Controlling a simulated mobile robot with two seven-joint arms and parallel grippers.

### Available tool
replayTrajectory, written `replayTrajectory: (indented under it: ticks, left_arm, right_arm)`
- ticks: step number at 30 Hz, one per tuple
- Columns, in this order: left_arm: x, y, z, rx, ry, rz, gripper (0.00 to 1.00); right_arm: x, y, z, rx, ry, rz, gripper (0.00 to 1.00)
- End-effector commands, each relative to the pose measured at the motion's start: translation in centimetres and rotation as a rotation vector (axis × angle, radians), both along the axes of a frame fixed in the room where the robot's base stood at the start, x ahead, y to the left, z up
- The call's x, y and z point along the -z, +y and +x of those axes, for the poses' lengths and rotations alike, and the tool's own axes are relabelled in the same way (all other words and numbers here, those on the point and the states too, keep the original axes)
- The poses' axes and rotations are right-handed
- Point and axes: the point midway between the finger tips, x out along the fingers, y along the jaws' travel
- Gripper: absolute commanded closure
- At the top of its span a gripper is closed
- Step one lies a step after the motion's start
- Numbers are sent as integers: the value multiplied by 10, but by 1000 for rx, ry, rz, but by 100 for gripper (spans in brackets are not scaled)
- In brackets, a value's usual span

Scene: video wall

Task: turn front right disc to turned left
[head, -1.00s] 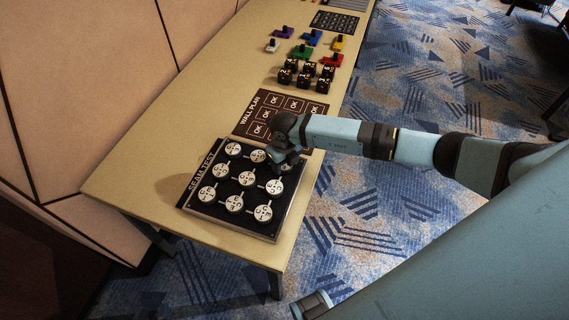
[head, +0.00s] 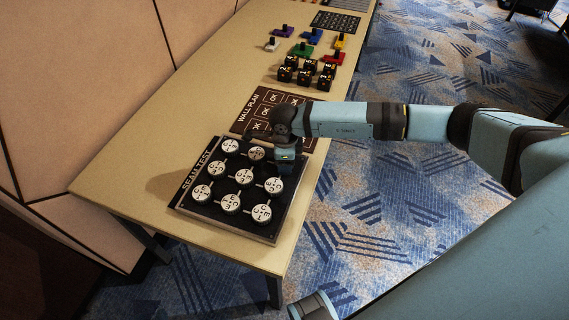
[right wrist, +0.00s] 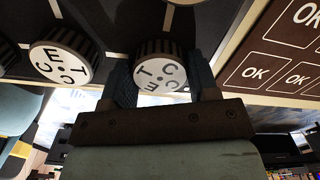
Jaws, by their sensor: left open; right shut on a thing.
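The black disc board (head: 182,200) marked SEAM TEST lies on the table's near end, with white-topped discs in rows. The front right disc is at its upper right corner in the head view, hidden there by my right gripper (head: 285,160). In the right wrist view the front right disc (right wrist: 160,75) has dark ribbed sides and a white face with T, C, C and E. My right gripper (right wrist: 160,85) has a finger on each side of it and is shut on it. My left gripper (head: 315,306) shows only in part at the bottom edge, away from the board, its fingers unclear.
A brown WALL PLAN card (head: 260,107) with OK squares lies just beyond the board. Dark cubes (head: 307,72) and coloured blocks with black knobs (head: 303,50) stand farther along the table (head: 130,178). A neighbouring disc (right wrist: 60,60) sits close to my right gripper.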

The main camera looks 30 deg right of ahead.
Motion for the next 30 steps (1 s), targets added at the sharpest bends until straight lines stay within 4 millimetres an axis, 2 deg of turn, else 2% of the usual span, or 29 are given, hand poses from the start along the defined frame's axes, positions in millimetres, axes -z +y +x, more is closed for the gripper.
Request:
replayTrajectory:
  ticks: [1, 4, 15, 30]
  left_arm:
    - [7, -1, 0, -3, 4, -4, 57]
    - [12, -2, 1, -6, 5, -9, 57]
    - [13, -2, 4, 10, -26, 4, 57]
    - [14, -1, 2, 16, -30, 10, 57]
  right_arm:
    - [3, -1, 1, -42, -2, 0, 69]
    - [3, 0, 1, -128, -2, 0, 69]
    - [1, 0, 0, -362, -1, 0, 69]
    - [0, 0, 0, -444, 0, 0, 69]
